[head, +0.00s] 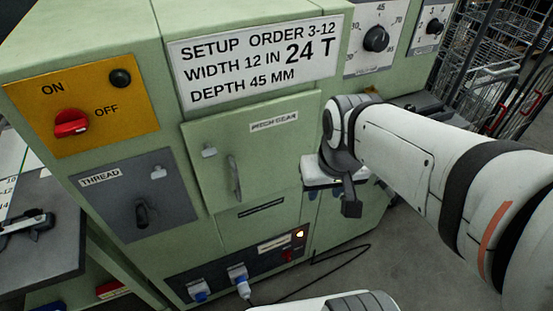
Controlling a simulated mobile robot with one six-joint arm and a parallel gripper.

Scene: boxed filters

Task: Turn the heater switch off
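A dark panel (215,277) low on the green machine carries a small red switch (288,256), a glowing amber lamp (300,234) and a pale label (275,243) too small to read. I cannot make out the red switch's position. Higher up, a yellow panel (105,90) marked ON and OFF has a large red rotary knob (71,123); its setting is unclear. No readable label says heater. My gripper (350,206) hangs in front of the machine's right part, above and right of the low panel, apart from both switches. Its fingers are mostly hidden, so its opening is unclear.
A green door (245,160) labelled PITCH GEAR has a handle. A grey THREAD panel (130,197) has a black lever. Blue-and-white sockets (238,275) sit low, with a black cable (335,260) on the floor. Wire carts (490,60) stand right; a bench (45,225) stands left.

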